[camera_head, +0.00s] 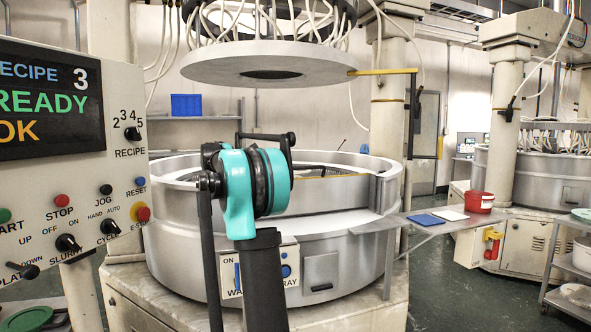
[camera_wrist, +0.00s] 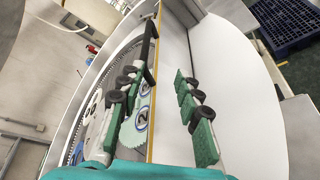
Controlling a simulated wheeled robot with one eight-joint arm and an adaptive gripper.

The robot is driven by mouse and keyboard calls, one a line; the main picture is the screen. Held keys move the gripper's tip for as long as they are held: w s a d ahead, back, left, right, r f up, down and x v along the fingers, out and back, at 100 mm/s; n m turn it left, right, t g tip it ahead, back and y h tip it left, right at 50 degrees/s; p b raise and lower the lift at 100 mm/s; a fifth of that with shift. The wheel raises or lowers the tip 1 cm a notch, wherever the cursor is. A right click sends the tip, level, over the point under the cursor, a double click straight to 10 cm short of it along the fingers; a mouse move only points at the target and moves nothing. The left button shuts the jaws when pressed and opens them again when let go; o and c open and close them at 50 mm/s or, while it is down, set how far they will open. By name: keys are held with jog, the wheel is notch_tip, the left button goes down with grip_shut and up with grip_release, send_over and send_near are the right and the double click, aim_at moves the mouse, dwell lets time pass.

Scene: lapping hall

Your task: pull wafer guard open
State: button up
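My gripper (camera_wrist: 157,74) is open in the wrist view, its green-padded fingers apart, one on each side of a pale curved wall with a yellow edge (camera_wrist: 154,110). I take this wall to be the wafer guard, but cannot be sure. A black bar (camera_wrist: 151,45) stands at the wall near the left fingertip; contact cannot be told. In the head view the silver round tub (camera_head: 345,262) has a raised rim, and my teal and black arm covers its front left. My fingers cannot be made out there.
A grey ring plate (camera_head: 268,64) hangs raised over the tub. The control panel (camera_head: 75,190) stands close at the left. A dark blue pallet (camera_wrist: 290,20) shows in the wrist view.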

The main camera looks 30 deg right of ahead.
aim_at(304, 168)
jog(key=shift+h, duration=0.3)
jog(key=x, duration=0.5)
jog(key=r+x, duration=0.1)
jog(key=x, duration=0.5)
jog(key=w+x, duration=0.1)
jog(key=x, duration=0.5)
jog(key=shift+w+d+r, duration=0.1)
jog(key=shift+d+r, duration=0.2)
jog(key=shift+d, duration=0.05)
grip_shut()
